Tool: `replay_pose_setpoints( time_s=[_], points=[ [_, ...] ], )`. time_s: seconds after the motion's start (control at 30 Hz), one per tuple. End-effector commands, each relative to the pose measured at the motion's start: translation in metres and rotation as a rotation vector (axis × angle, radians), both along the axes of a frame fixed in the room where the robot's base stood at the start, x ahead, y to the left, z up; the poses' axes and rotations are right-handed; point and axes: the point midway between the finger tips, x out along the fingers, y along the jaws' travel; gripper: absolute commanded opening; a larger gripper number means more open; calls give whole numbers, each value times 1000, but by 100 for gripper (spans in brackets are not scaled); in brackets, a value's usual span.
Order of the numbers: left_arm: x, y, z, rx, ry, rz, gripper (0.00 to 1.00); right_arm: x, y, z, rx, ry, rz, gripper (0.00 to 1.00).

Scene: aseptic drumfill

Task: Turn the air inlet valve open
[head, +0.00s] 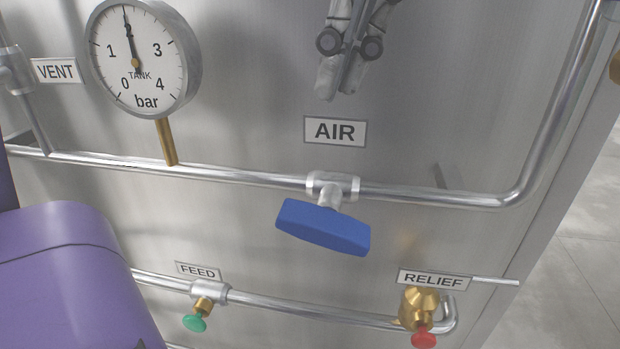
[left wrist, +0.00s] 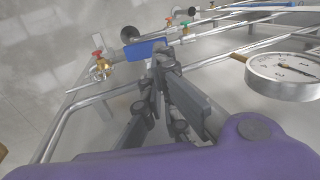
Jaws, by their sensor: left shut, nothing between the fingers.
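The blue air valve handle (head: 322,227) sits on a silver fitting on the upper pipe, under the AIR label (head: 335,131). It lies roughly along the pipe, its right end lower. It also shows in the left wrist view as a blue bar (left wrist: 146,49) beyond the fingertips. My left gripper (head: 338,88) hangs at the top centre, fingers pointing down, above the AIR label. It is shut and empty, apart from the handle in the head view. In the left wrist view my left gripper (left wrist: 164,62) points toward the handle. My right gripper is not in view.
A round tank gauge (head: 143,58) stands out at the upper left. Below the handle are the green feed knob (head: 195,323) and the red relief knob (head: 424,339). The upper pipe (head: 430,196) bends upward at right. Bare steel surrounds the AIR label.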

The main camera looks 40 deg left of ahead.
Motion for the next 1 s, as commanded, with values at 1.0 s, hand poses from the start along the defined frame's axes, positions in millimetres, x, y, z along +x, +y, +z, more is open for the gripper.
replay_pose_setpoints(
  time_s=[1.0],
  points=[
    [-16,27,-114,-2,0,2,0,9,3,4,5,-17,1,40]
  ],
)
